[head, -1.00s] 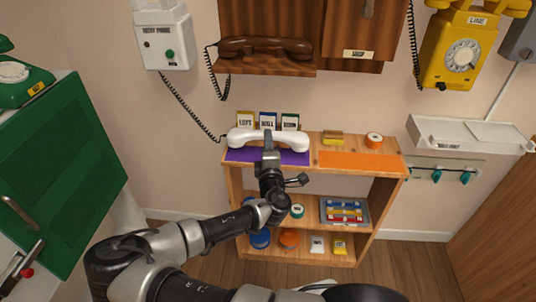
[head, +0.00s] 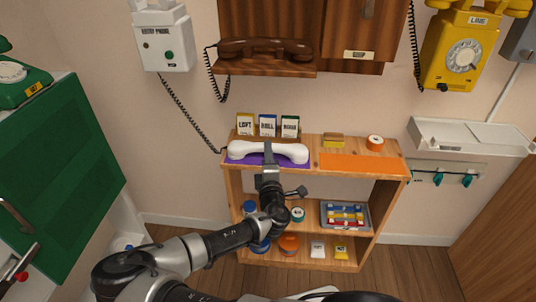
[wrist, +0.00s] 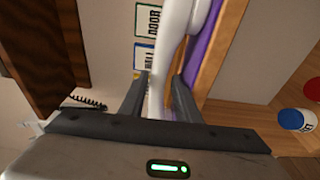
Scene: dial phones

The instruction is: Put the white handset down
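The white handset (head: 268,152) lies level, left to right, over the purple mat (head: 233,161) on the left of the wooden shelf top. It is on the mat or just above it; I cannot tell which. My gripper (head: 268,151) reaches it from the front and is shut on its middle. In the wrist view the handset (wrist: 172,45) passes between my two fingers (wrist: 160,78), with the purple mat (wrist: 205,38) beside it. A dark coiled cord runs from the handset's left end up to the white entry phone (head: 163,40) on the wall.
Three label cards (head: 267,125) stand right behind the handset. An orange mat (head: 362,164) to the right is bare, with an orange roll (head: 375,143) and a yellow block (head: 333,140) behind it. A brown phone (head: 265,48) hangs above and a yellow phone (head: 462,50) at right.

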